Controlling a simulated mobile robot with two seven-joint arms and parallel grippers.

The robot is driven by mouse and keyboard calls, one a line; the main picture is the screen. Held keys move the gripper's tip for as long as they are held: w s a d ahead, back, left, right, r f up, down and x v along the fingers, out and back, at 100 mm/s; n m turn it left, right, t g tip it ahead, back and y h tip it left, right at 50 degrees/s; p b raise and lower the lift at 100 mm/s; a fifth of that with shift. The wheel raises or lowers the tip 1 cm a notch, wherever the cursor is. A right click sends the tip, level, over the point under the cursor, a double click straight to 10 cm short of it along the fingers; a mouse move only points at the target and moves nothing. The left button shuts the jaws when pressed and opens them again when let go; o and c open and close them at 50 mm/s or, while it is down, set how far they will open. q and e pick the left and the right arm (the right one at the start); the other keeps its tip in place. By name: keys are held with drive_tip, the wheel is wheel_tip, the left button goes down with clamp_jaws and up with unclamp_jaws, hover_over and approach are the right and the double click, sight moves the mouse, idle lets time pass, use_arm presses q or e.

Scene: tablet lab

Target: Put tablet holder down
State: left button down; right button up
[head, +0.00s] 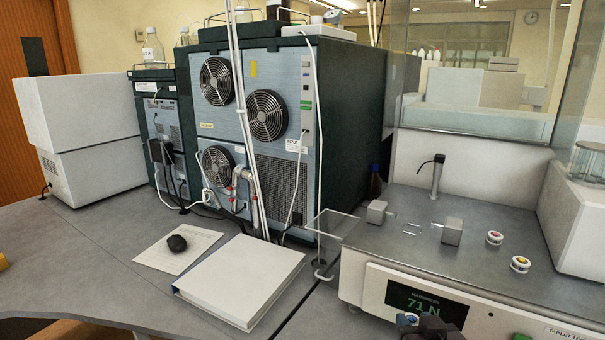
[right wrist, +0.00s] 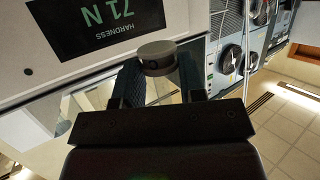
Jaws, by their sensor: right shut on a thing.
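My right gripper (right wrist: 158,70) is shut on a small round grey piece, which I take to be the tablet holder (right wrist: 157,54), between its two dark fingertips. In the right wrist view it is in front of the tester's panel, close to the display. In the head view only part of my right gripper (head: 428,325) shows at the bottom edge, in front of the hardness tester (head: 375,235). Two small round white holders, one with a red centre (head: 495,238) and one with a yellow centre (head: 520,263), stand on the tester's top. My left gripper is not in view.
The tester's top carries two grey jaw blocks (head: 376,212) (head: 452,231) and a thin post (head: 437,178). Its display (head: 425,302) reads 71 N.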

drive_tip(key=shift+s+d+f, duration=0.25)
drive_tip(key=shift+s+f, duration=0.2)
drive_tip(key=shift+f, duration=0.3)
drive_tip(key=shift+s+d+f, duration=0.2)
drive_tip(key=shift+s+f, duration=0.2)
drive_tip(key=shift+f, duration=0.35)
drive_tip(key=w+d+r+m+h+p, duration=0.1)
drive_tip(key=w+d+r, duration=0.3)
drive_tip(key=r, duration=0.7)
drive_tip(key=w+d+r+m+h, duration=0.15)
drive_tip(key=w+d+r, duration=0.3)
drive_tip(key=r, duration=0.55)
drive_tip(key=w+d+r+m+h+p, duration=0.15)
drive_tip(key=w+d+r, duration=0.3)
drive_tip(key=r, duration=0.65)
drive_tip(key=g+h, duration=0.1)
hover_over(480, 270)
wheel_tip(480, 270, down, 4)
wheel_tip(480, 270, down, 14)
drive_tip(key=shift+d+f, duration=0.15)
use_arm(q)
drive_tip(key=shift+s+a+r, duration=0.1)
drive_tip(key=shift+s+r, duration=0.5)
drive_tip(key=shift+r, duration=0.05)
use_arm(e)
drive_tip(key=shift+f, duration=2.55)
